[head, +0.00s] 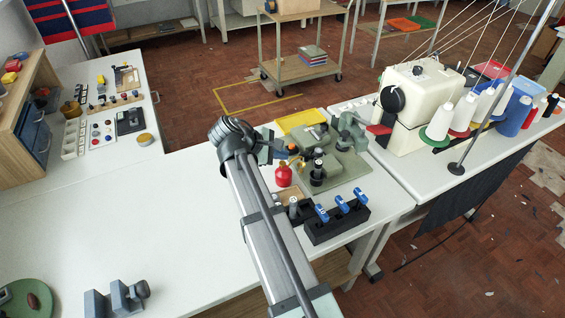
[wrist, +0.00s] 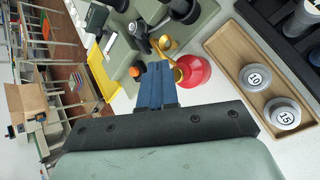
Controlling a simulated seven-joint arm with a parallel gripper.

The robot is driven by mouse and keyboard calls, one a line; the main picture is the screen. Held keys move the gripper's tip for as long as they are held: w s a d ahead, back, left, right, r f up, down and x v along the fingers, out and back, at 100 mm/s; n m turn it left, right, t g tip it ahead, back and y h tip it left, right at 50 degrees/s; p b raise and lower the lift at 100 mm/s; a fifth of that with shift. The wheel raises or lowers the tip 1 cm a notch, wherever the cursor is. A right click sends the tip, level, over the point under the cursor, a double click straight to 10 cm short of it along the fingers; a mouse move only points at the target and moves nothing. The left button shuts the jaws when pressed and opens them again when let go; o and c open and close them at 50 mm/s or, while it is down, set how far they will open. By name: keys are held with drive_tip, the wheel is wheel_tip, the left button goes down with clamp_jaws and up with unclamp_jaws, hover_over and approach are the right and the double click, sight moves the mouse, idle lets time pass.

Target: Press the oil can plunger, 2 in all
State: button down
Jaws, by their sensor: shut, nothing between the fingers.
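The red oil can (head: 283,176) stands upright on the white table, at the front left edge of the green machine base. In the wrist view the red oil can (wrist: 197,74) shows from above, just right of the fingertips, with a brass-coloured part beside them. My gripper (head: 284,153) is above the can in the head view. In the wrist view my gripper (wrist: 154,66) has its blue fingers together with nothing between them. The fingers cover part of the can's top, so I cannot tell whether they touch the plunger.
The green machine (head: 345,163) stands right behind the can. A wooden tray (wrist: 229,49) holds weights marked 10 and 15. A black rack (head: 337,227) with blue-topped tools is in front. A yellow tray (head: 299,121) lies behind. The table's left part is mostly clear.

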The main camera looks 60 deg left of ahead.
sight(280, 164)
drive_tip(key=shift+r, duration=0.15)
drive_tip(key=shift+r, duration=2.45)
idle(1.1)
wheel_tip(280, 164, up, 4)
drive_tip(key=shift+f, duration=0.1)
drive_tip(key=shift+f, duration=0.1)
idle(0.3)
drive_tip(key=shift+f, duration=4.3)
drive_tip(key=shift+f, duration=0.25)
drive_tip(key=shift+f, duration=0.2)
